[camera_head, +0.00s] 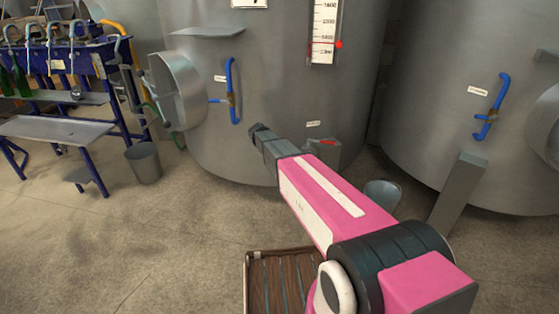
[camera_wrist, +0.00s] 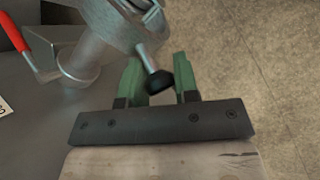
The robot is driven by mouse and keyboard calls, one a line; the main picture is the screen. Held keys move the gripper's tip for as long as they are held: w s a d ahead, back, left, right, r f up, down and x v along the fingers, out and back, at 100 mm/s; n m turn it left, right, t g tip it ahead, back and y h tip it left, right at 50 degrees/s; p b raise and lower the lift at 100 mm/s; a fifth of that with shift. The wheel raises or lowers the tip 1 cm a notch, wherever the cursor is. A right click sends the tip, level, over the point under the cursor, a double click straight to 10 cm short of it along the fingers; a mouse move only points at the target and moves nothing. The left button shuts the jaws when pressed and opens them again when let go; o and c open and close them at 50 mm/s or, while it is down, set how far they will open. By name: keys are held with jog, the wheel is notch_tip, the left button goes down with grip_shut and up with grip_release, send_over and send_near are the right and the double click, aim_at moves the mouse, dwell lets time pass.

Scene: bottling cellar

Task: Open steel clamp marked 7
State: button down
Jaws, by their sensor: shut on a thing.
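A steel clamp (camera_wrist: 115,22) shows at the top of the wrist view, around a metal pipe fitting. A short stem with a black knob (camera_wrist: 158,80) runs down from it. My gripper (camera_wrist: 158,85) has its green fingers on either side of this knob and is shut on it. In the head view my gripper (camera_head: 258,130) reaches to the front of the large grey tank (camera_head: 275,95), and the clamp cannot be made out there. No number 7 is readable on the clamp. A plate at the tank's top (camera_head: 250,3) is cut off by the picture edge.
A valve with a red lever (camera_wrist: 40,55) is left of the clamp; the red lever also shows in the head view (camera_head: 328,142). A second tank (camera_head: 440,100) stands right. A bucket (camera_head: 143,162) and blue filling rack (camera_head: 60,60) are left. A wooden crate (camera_head: 250,285) is below my arm.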

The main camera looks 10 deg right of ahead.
jog(key=shift+s+a+f+g+h, duration=0.4)
jog(key=shift+f+h, duration=0.15)
jog(key=shift+h, duration=0.25)
jog(key=shift+a+f+g+h, duration=0.3)
jog(key=shift+f+h, duration=0.25)
jog(key=shift+h, duration=0.25)
dwell(2.4)
jog(key=c, duration=0.9)
grip_release()
jog(key=shift+w, duration=0.35)
jog(key=shift+a+r, duration=0.1)
